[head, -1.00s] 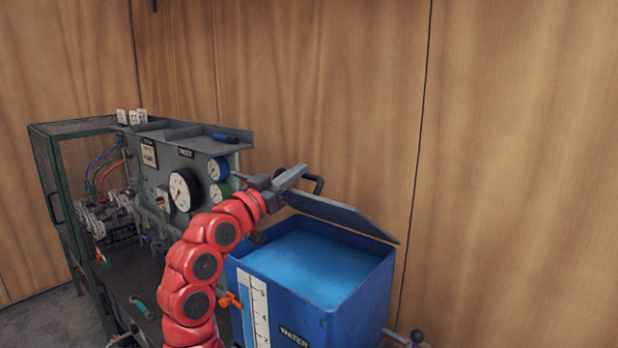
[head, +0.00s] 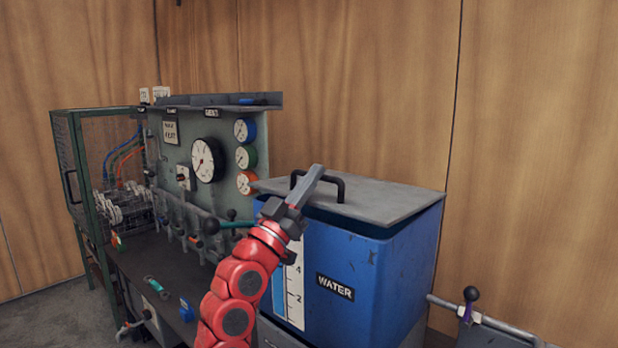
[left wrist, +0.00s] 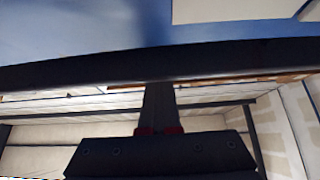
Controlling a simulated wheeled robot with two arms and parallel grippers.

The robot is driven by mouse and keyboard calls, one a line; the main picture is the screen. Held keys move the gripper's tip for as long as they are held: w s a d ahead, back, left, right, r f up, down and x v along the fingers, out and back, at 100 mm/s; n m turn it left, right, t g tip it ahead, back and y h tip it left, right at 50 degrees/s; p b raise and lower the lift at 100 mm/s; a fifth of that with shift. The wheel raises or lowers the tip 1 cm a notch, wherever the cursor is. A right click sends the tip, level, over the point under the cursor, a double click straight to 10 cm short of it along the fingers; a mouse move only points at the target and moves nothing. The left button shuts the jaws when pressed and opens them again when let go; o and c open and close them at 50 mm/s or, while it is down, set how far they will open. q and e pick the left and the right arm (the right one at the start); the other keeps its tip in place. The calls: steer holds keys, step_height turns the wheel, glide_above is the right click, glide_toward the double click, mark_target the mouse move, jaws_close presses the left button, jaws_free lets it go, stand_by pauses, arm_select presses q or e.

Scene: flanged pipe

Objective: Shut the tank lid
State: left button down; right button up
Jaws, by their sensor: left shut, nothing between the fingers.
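The tank (head: 350,265) is a blue box marked WATER, in the right half of the head view. Its grey lid (head: 390,198) lies nearly flat across the top and hides the inside. A dark strip shows under its front edge; I cannot tell whether the lid is fully seated. The black lid handle (head: 335,182) stands on the lid. My left gripper (head: 314,175) is shut and empty, in front of the handle at the lid's near edge; contact is unclear. In the left wrist view the blue tank wall (left wrist: 80,25) shows beyond a dark bar. My right gripper is out of view.
A green machine panel with gauges (head: 207,160) stands left of the tank, with a row of levers below. A mesh cage (head: 95,165) is farther left. A wooden wall is behind.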

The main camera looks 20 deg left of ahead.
mark_target(310, 199)
arm_select(q)
step_height(310, 199, down, 3)
steer(key=shift+s+a+b, duration=0.1)
steer(key=shift+s+b, duration=0.05)
steer(key=shift+b, duration=0.7)
steer(key=shift+s+f, duration=0.15)
